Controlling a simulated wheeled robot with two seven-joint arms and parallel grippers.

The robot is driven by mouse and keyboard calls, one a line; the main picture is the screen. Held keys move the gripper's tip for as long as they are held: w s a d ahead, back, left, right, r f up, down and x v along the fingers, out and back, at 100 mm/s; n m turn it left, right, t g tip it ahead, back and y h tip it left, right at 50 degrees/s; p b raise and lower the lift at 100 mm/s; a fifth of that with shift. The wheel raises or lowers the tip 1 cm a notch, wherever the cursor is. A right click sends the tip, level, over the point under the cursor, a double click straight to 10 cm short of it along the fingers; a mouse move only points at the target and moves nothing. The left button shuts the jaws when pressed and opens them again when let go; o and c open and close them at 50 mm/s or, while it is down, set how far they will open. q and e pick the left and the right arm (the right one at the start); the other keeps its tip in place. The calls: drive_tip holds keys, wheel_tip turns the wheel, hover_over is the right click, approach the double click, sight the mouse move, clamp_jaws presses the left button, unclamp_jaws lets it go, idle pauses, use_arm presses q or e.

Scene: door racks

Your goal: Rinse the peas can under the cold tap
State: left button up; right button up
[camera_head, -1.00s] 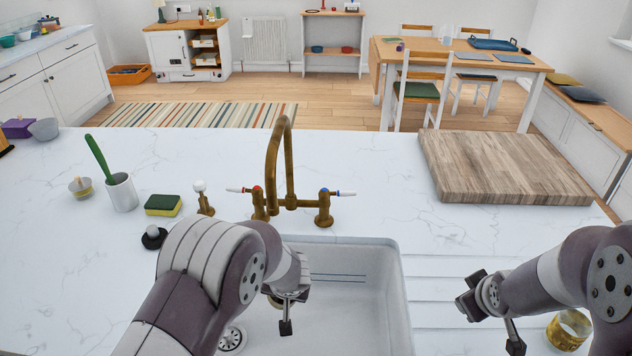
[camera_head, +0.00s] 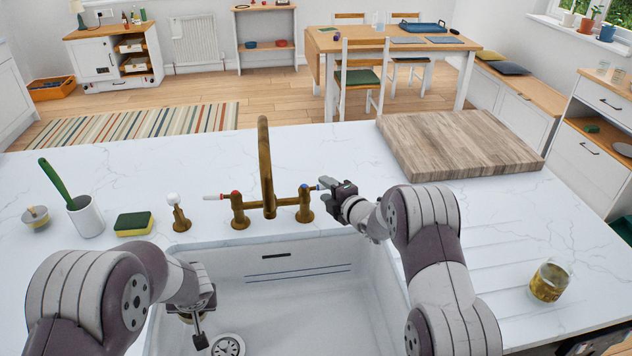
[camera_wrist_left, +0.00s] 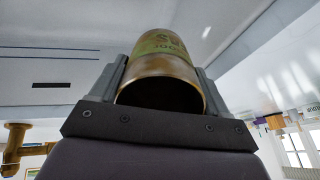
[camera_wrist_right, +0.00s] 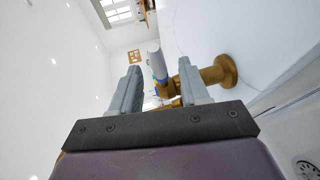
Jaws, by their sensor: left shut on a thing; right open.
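The can (camera_wrist_left: 165,62) has a greenish-yellow label and a gold rim in the left wrist view. My left gripper (camera_head: 201,318) is shut on it above the sink (camera_head: 300,305); in the head view the can is mostly hidden behind my arm. The brass tap (camera_head: 266,165) has a red-marked lever (camera_head: 215,197) and a blue-marked cold lever (camera_head: 316,188). My right gripper (camera_head: 331,186) is open at the cold lever. In the right wrist view this lever (camera_wrist_right: 158,66) stands between the open fingers; contact is unclear. No water shows at the spout.
A yellow sponge (camera_head: 134,224), a white pot with a green brush (camera_head: 86,215) and a brass dispenser (camera_head: 179,214) stand left of the tap.

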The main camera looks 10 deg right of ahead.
sight(324, 188)
use_arm(q)
drive_tip(key=shift+r+p, duration=0.3)
drive_tip(key=shift+r, duration=0.1)
use_arm(e)
drive_tip(key=shift+x, duration=2.3)
